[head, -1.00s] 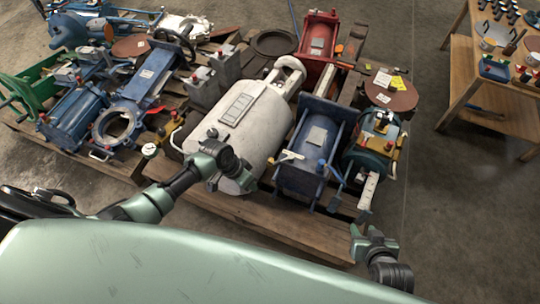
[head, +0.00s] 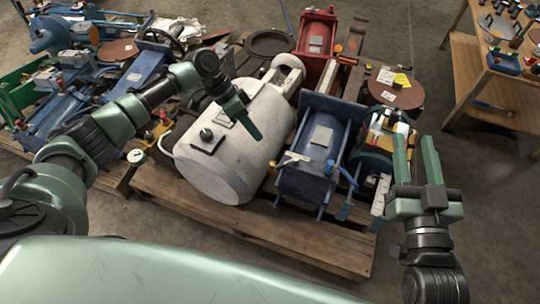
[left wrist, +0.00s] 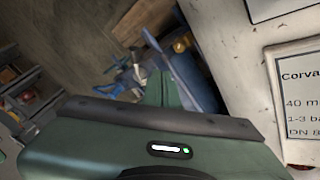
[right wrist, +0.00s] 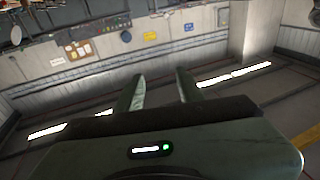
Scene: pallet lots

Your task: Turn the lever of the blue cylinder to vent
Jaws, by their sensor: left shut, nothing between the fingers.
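The blue cylinder (head: 325,142) stands on the pallet between the white tank and a teal machine. A small white lever (head: 297,156) sits at its front top, with a blue handle (head: 345,174) to the right. My left gripper (head: 254,132) is shut and empty over the white tank, left of the blue cylinder and apart from it. In the left wrist view the shut fingers (left wrist: 160,88) show with the blue cylinder (left wrist: 197,82) beyond them. My right gripper (head: 414,143) is open and empty, right of the teal machine. Lever markings are too small to read.
The white tank (head: 210,165) stands left of the blue cylinder. The teal machine (head: 372,158) is close on its right, and a red machine (head: 316,40) stands behind. The wooden pallet (head: 270,230) has bare boards in front. A wooden table (head: 470,80) is at the right.

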